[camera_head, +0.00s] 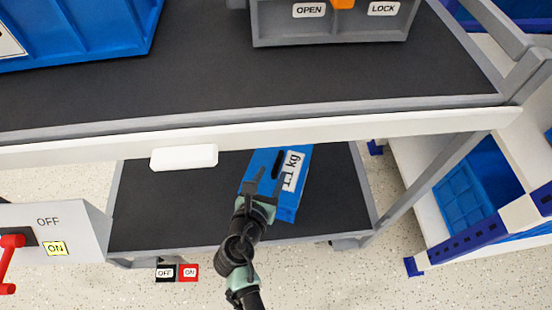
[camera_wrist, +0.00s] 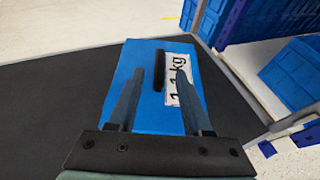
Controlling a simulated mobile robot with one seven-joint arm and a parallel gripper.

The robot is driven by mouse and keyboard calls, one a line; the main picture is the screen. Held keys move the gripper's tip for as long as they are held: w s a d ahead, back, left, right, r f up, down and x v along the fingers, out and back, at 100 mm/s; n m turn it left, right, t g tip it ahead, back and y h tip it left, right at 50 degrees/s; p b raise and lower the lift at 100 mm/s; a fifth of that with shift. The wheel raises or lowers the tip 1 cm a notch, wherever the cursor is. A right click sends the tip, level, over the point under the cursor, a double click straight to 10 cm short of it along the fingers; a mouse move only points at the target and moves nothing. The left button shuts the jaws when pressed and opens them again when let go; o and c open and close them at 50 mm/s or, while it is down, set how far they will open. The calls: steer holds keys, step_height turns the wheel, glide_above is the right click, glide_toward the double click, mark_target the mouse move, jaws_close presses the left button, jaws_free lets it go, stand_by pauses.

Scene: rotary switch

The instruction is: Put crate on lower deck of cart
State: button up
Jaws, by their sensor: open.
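A blue crate (camera_head: 287,208) with a white "1.1 kg" label sits on the dark lower deck (camera_head: 165,200) of the cart, toward its right end. It also shows in the wrist view (camera_wrist: 148,65), with a dark handle slot beside the label. My gripper (camera_head: 265,185) is at the crate's near side; its fingers (camera_wrist: 158,92) are apart, with the crate's blue face and label between and beyond them. I cannot tell whether the fingers touch the crate. My gripper hides part of the crate in the head view.
The cart's upper deck (camera_head: 200,95) overhangs the lower one and carries a large blue crate (camera_head: 85,30) and a grey box (camera_head: 335,28) marked OPEN and LOCK. A rack with blue crates (camera_head: 470,190) stands at right. A red switch (camera_head: 10,242) is at lower left.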

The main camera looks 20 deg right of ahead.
steer(key=shift+p+v, duration=0.8)
steer(key=shift+v, duration=1.9)
